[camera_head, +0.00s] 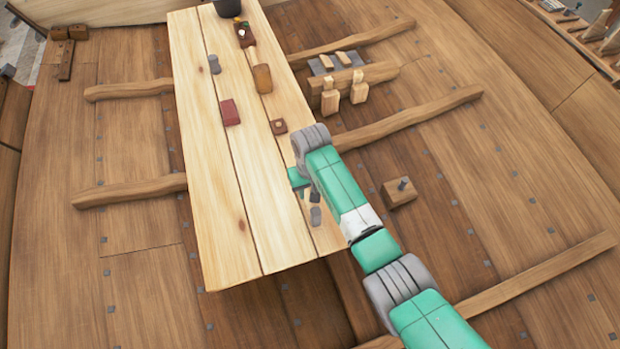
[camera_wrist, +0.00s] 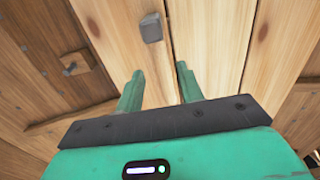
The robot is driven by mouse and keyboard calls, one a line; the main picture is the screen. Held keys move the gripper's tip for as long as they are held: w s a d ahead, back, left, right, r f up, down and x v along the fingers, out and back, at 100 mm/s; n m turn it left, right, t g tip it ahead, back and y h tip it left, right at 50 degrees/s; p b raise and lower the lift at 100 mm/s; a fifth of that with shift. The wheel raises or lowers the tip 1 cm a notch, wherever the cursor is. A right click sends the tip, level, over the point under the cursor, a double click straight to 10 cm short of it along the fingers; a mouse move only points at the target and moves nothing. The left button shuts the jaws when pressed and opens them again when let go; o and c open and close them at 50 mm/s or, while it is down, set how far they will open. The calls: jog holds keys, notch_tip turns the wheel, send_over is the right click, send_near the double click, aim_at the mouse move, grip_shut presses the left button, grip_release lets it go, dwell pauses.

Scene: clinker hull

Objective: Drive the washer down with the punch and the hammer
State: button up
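My gripper (camera_wrist: 160,84) is open over the pale plank bench, with nothing between its green fingers. In the head view my gripper (camera_head: 305,190) is partly hidden by my wrist. A small grey block-like piece (camera_wrist: 151,27) lies on the plank beyond the fingertips, apart from them. A similar grey piece (camera_head: 315,216) shows below my gripper in the head view. A wooden block with a dark upright peg (camera_head: 400,192) sits on the hull right of the bench; it also shows in the wrist view (camera_wrist: 75,64). I cannot make out which pieces are the hammer, punch or washer.
The plank bench (camera_head: 205,200) also carries a grey cylinder (camera_head: 214,64), a red block (camera_head: 229,112), a brown block (camera_head: 262,79), a small dark red block (camera_head: 278,127) and a dark pot (camera_head: 228,7). Raised ribs (camera_head: 408,118) cross the hull. Wooden pieces (camera_head: 330,102) stand on one rib.

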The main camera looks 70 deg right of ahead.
aim_at(311, 204)
jog(key=shift+s+f, duration=0.1)
jog(key=shift+s, duration=0.15)
notch_tip(311, 204, down, 9)
jog(key=b, duration=0.8)
jog(key=shift+w, duration=0.1)
grip_shut()
jog(key=shift+r, duration=0.2)
dwell(1.3)
jog(key=shift+r+p, duration=0.35)
jog(key=shift+p, duration=0.35)
jog(key=shift+r, duration=0.15)
